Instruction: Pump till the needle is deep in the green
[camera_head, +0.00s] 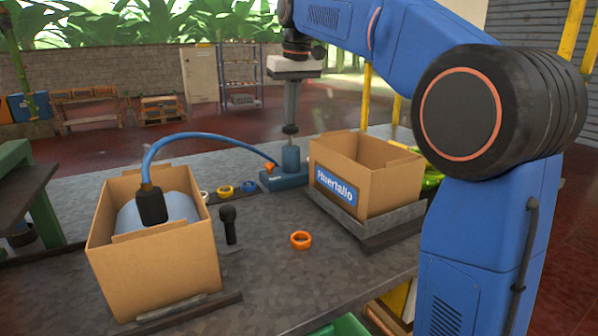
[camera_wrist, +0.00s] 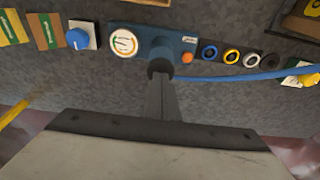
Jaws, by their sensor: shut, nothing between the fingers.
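The blue pump (camera_head: 290,160) stands on a blue base (camera_head: 285,179) on the grey bench. A dark round knob (camera_head: 290,130) tops its rod. My gripper (camera_head: 291,121) is shut and empty, pointing straight down with its fingertips at the knob; whether they touch it I cannot tell. In the wrist view, my gripper (camera_wrist: 162,76) hides part of the knob (camera_wrist: 160,66). The round gauge (camera_wrist: 124,41) has a white face with coloured marks, on the base's left; its needle is too small to read. A blue hose (camera_head: 205,137) leads from the pump to a pale blue bag (camera_head: 178,207).
The bag sits in an open cardboard box (camera_head: 150,265) at left. Another open box (camera_head: 385,192) stands on a grey tray at right. Coloured rings (camera_head: 226,192), a loose orange ring (camera_head: 301,240) and a black upright peg (camera_head: 229,223) are nearby. The front middle of the bench is mostly clear.

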